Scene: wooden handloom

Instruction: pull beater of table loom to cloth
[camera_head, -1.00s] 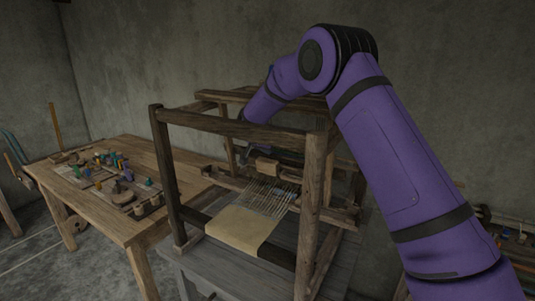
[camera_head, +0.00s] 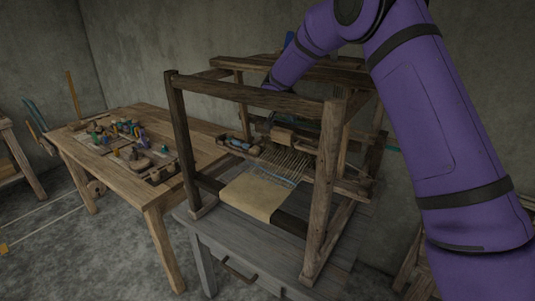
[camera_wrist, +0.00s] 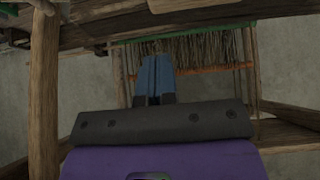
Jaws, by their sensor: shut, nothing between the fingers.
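The table loom (camera_head: 250,97) is a dark wooden frame standing on a grey table. A pale cloth (camera_head: 254,194) lies at its front, with light warp threads (camera_head: 283,162) running back from it. A wooden bar with a raised block (camera_head: 283,136), seemingly the beater, crosses behind the threads; the cloth is well apart from it. My arm reaches over the loom from the right, and my gripper is hidden or unclear there behind the top front beam. In the wrist view my gripper (camera_wrist: 154,82) is shut and empty, pointing towards hanging threads (camera_wrist: 190,52) with green and orange bars.
Loom posts (camera_head: 325,190) and top beams stand close around the arm. In the wrist view a post (camera_wrist: 44,95) is at the left. A wooden workbench (camera_head: 155,203) with small coloured items stands left.

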